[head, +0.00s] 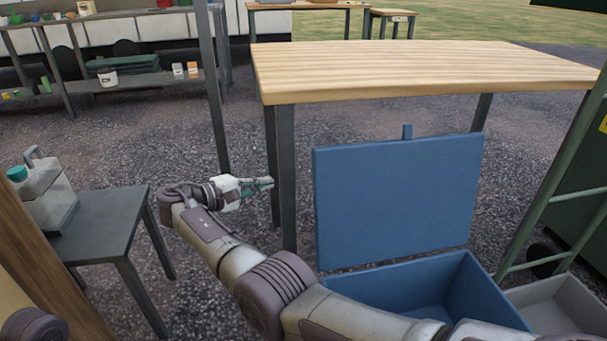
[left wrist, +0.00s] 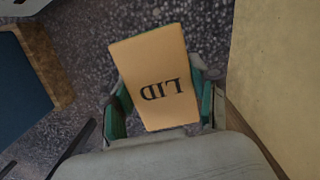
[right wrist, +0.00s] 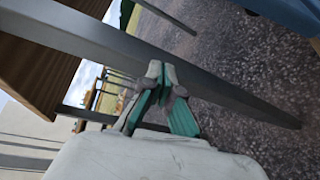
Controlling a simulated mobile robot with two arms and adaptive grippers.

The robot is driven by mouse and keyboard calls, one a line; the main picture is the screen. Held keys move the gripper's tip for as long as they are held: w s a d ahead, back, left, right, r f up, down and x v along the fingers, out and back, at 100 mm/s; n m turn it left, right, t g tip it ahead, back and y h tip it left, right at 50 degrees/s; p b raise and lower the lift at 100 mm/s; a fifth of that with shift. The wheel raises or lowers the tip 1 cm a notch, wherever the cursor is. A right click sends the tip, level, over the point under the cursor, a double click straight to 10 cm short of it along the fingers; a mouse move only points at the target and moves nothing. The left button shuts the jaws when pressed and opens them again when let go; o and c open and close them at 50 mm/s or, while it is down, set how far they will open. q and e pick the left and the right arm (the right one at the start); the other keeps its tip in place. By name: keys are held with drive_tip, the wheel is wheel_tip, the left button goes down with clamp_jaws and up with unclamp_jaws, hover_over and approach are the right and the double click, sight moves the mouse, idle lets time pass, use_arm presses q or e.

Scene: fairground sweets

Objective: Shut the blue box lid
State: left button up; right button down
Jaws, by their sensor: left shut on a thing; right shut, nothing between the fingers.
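The blue box (head: 480,290) stands on the gravel at the lower right of the head view, its inside showing. Its blue lid (head: 398,200) stands open and upright at the back edge, with a small tab (head: 407,131) on top. My right gripper (head: 268,183) is shut and empty, left of the lid and apart from it; its closed fingertips show in the right wrist view (right wrist: 157,70). My left gripper (left wrist: 160,105) is shut on a tan card (left wrist: 152,65) marked "LID", which appears upside down in the left wrist view.
A wooden-topped table (head: 420,70) stands behind the lid; its metal leg (head: 284,170) is close to my right gripper. A grey side table (head: 105,215) holding a canister (head: 45,195) is at left. A grey bin (head: 560,300) sits right of the box.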

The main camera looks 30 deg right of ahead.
use_arm(q)
drive_tip(key=shift+s+a+f, duration=0.1)
drive_tip(key=shift+a+f, duration=0.05)
drive_tip(key=shift+f, duration=0.55)
drive_tip(key=shift+b, duration=0.35)
use_arm(e)
drive_tip(key=s+d+r+m+g+h, duration=0.1)
drive_tip(key=s+d+r+g, duration=0.1)
drive_tip(key=s+d, duration=0.3)
drive_tip(key=shift+s+d+r, duration=0.2)
drive_tip(key=shift+d+r, duration=0.4)
drive_tip(key=shift+d, duration=0.95)
